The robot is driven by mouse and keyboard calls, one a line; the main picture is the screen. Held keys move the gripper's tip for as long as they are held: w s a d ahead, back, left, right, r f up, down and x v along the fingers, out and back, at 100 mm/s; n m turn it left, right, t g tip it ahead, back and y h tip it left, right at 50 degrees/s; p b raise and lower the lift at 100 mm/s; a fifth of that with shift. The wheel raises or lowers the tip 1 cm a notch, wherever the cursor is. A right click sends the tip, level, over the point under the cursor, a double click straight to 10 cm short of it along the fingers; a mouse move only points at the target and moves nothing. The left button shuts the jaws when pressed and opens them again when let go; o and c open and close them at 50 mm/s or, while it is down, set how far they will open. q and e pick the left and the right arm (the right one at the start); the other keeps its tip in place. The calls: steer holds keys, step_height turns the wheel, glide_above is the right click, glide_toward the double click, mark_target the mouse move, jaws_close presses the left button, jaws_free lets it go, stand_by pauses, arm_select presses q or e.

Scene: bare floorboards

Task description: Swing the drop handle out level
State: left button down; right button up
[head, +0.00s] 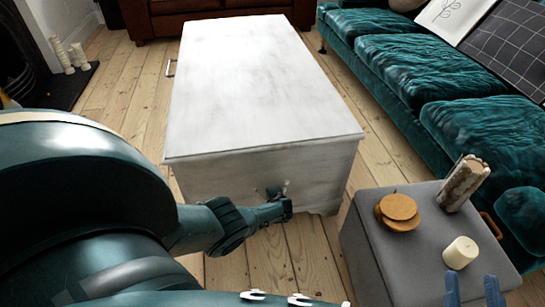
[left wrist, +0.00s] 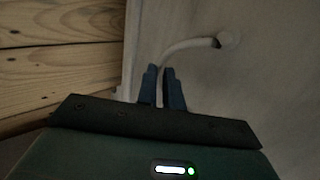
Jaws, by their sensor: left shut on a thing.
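The white wooden chest (head: 262,82) stands on the floorboards with a drop handle (head: 286,185) on its near end. In the left wrist view the drop handle (left wrist: 190,43) is a pale curved bar that leaves a round mount on the chest's face and runs down between my fingers. My left gripper (head: 284,205), also in the left wrist view (left wrist: 161,72), is shut on the free part of the handle. In the head view the fingers hide most of the handle. My right gripper (head: 473,290) is open and empty at the bottom right.
A grey ottoman (head: 400,250) right of the chest holds cork coasters (head: 398,209), a white candle (head: 460,252) and a wooden piece (head: 462,183). A teal sofa (head: 420,70) lines the right. Another handle (head: 171,67) is on the chest's left side.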

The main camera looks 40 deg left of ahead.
steer(key=shift+f, duration=0.1)
stand_by(0.4)
arm_select(q)
steer(key=c, duration=1.8)
jaws_free()
steer(key=shift+r, duration=0.1)
arm_select(e)
steer(key=shift+d, duration=0.1)
